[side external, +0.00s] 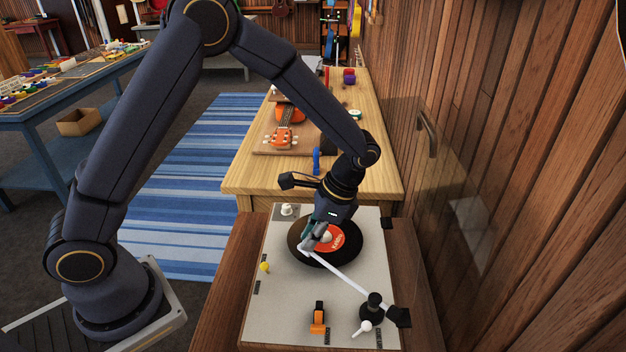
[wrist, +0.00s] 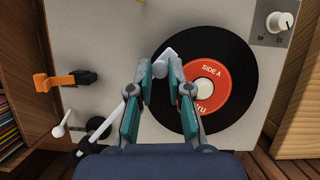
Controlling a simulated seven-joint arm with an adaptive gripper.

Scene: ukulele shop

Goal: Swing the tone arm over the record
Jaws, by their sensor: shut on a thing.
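The black record (side external: 352,250) with a red label lies on the turntable (side external: 283,310); it also shows in the wrist view (wrist: 238,62). The white tone arm (side external: 348,276) runs from its dark pivot (side external: 372,308) at the front right to the record's near-left edge. In the wrist view the tone arm (wrist: 130,112) passes up between my fingers, its head over the record's outer edge. My gripper (wrist: 161,72) is shut on the tone arm near its head. My gripper (side external: 310,238) hides part of the record in the side view. Height above the record is unclear.
An orange-tipped rest or lever (side external: 318,318) and a small white lever (side external: 362,327) stand near the pivot. A white knob (side external: 287,210) sits at the deck's far left corner. A wooden wall (side external: 500,150) rises at the right. A workbench with a ukulele (side external: 280,137) stands behind.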

